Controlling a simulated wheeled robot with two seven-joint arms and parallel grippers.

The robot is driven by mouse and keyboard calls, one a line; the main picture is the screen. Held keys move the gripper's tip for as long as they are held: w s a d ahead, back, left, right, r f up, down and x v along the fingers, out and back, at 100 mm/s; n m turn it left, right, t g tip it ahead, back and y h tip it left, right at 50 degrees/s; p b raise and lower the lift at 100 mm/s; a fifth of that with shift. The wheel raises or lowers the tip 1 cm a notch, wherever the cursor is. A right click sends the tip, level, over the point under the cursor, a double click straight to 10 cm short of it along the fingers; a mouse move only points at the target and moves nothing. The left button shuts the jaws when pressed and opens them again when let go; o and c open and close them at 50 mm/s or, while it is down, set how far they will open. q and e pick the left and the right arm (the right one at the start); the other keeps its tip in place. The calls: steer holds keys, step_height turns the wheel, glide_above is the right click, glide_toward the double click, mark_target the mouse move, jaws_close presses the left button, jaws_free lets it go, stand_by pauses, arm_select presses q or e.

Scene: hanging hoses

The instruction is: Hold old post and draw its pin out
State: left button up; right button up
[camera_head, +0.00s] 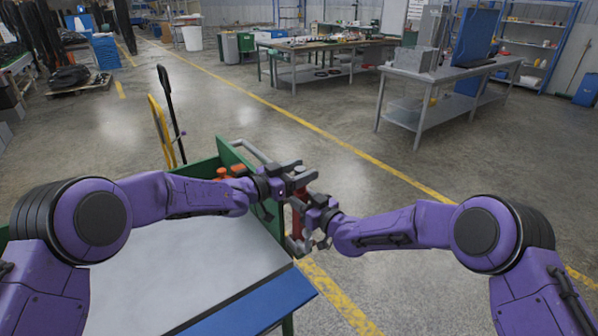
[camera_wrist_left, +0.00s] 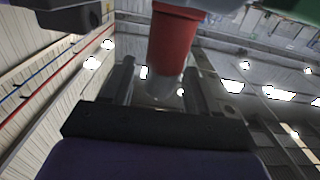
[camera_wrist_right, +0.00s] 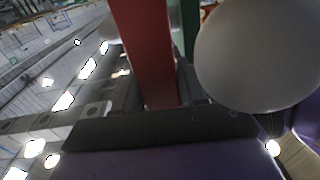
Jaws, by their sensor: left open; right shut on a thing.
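The red post (camera_head: 297,217) stands upright by the corner of the green-edged bench. My right gripper (camera_head: 306,213) is shut on its red body, which also shows between the fingers in the right wrist view (camera_wrist_right: 146,50). My left gripper (camera_head: 293,181) is open, just above the right one, at the top of the post. In the left wrist view a red cylinder (camera_wrist_left: 173,45) with a grey rounded end (camera_wrist_left: 166,86) points in between the open fingers. I cannot tell which part is the pin. The grippers hide much of the post.
The bench's grey top (camera_head: 180,262) lies below my left arm, with a blue front edge (camera_head: 255,305). A grey pipe (camera_head: 252,151) runs beside the green panel (camera_head: 232,160). Orange parts (camera_head: 229,172) sit behind my left forearm. A large pale rounded body (camera_wrist_right: 262,52) is close to my right gripper.

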mark_target(300, 169)
arm_select(q)
steer(key=c, duration=1)
steer(key=shift+r, duration=0.7)
steer(key=shift+r, duration=2.9)
steer(key=shift+r, duration=1.55)
arm_select(e)
steer(key=o, duration=1.3)
steer(key=shift+c, duration=0.2)
